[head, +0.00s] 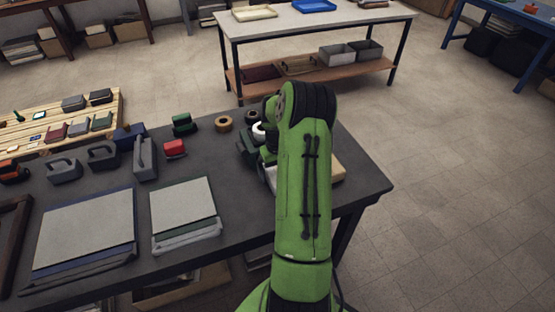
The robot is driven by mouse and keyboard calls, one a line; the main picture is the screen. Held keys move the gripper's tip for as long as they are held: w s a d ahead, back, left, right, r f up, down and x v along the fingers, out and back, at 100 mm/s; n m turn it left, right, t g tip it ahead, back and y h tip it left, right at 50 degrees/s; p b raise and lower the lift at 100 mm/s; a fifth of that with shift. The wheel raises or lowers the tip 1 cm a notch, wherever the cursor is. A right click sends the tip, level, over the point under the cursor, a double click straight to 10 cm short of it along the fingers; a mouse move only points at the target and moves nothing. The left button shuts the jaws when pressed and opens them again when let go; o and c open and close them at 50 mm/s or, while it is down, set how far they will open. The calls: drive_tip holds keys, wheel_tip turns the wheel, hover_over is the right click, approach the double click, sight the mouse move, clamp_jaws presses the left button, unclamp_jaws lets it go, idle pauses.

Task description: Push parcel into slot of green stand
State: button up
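My green arm reaches forward over the dark table and covers much of its right end. My gripper is hidden behind the arm, so I cannot see its fingers. A dark green piece (248,143) shows just left of the arm and may be part of the green stand; its slot is hidden. A tan, box-like thing (338,170) shows partly at the arm's right side on the table; it may be the parcel. I cannot tell whether my gripper touches either.
The dark table (240,212) holds two flat stacks of boards (85,228) (184,208), a red block (174,148), a small green item (184,124), a brown tape roll (223,124) and grey handled pieces (145,158). A wooden pallet (102,137) lies behind left. Floor is clear at right.

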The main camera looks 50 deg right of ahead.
wheel_tip(320, 180, up, 15)
drive_tip(key=p, duration=0.2)
drive_tip(key=shift+p, duration=0.3)
drive_tip(key=shift+f, duration=0.1)
drive_tip(key=a+r+n+t+h, duration=0.1)
drive_tip(key=a+r+n, duration=0.1)
drive_tip(key=a+r, duration=0.55)
drive_tip(key=a+r+n+t+h, duration=0.1)
drive_tip(key=a+r, duration=0.4)
drive_tip(key=a, duration=0.5)
drive_tip(key=s+a+n+t+y, duration=0.2)
drive_tip(key=s+a+n+t, duration=0.1)
drive_tip(key=s+a, duration=1)
drive_tip(key=a+r, duration=0.1)
drive_tip(key=a, duration=0.2)
drive_tip(key=shift+s+t, duration=0.3)
drive_tip(key=shift+s, duration=0.05)
